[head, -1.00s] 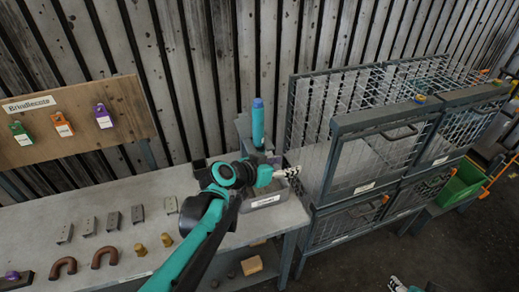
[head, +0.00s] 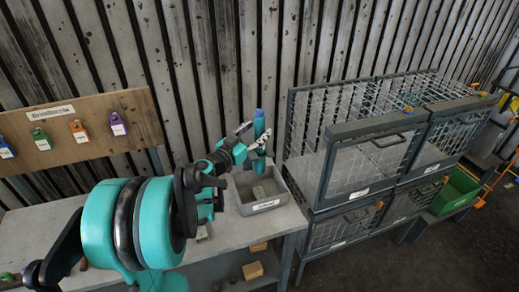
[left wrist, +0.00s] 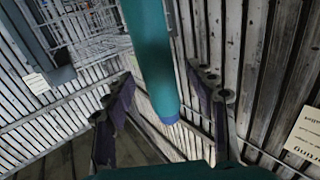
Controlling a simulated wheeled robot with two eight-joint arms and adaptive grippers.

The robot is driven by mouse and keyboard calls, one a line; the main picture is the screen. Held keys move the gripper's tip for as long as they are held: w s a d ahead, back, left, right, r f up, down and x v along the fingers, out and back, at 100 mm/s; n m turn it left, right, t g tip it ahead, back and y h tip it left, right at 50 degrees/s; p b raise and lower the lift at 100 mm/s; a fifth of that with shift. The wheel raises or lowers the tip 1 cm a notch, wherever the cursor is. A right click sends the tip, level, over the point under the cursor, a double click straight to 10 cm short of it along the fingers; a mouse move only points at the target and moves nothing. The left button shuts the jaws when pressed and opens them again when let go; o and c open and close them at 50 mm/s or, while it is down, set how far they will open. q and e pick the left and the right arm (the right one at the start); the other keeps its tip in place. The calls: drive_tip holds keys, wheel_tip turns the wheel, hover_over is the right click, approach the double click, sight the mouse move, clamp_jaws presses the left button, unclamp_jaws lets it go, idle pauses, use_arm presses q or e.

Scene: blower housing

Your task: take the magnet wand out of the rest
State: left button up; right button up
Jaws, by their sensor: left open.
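The magnet wand (head: 259,124) is a teal cylinder with a blue tip, standing upright at the back of the bench. My left gripper (head: 254,140) is beside it in the head view, with its fingers spread at the wand's height. In the left wrist view the wand (left wrist: 150,60) runs between the two dark fingers (left wrist: 160,95), with gaps on both sides. The gripper is open. The rest and the wand's lower end are hidden behind the gripper and arm in the head view. My right gripper is not in view.
A grey labelled bin (head: 265,208) with a small block inside stands on the bench below the gripper. A wire cage (head: 365,160) stands close on the right. A wooden board (head: 85,130) with coloured padlock-like tags is on the left. My left arm covers much of the bench.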

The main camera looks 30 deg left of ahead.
use_arm(q)
drive_tip(key=shift+w+d, duration=0.1)
drive_tip(key=shift+w, duration=1.15)
drive_tip(key=shift+s, duration=0.15)
drive_tip(key=c, duration=0.4)
clamp_jaws()
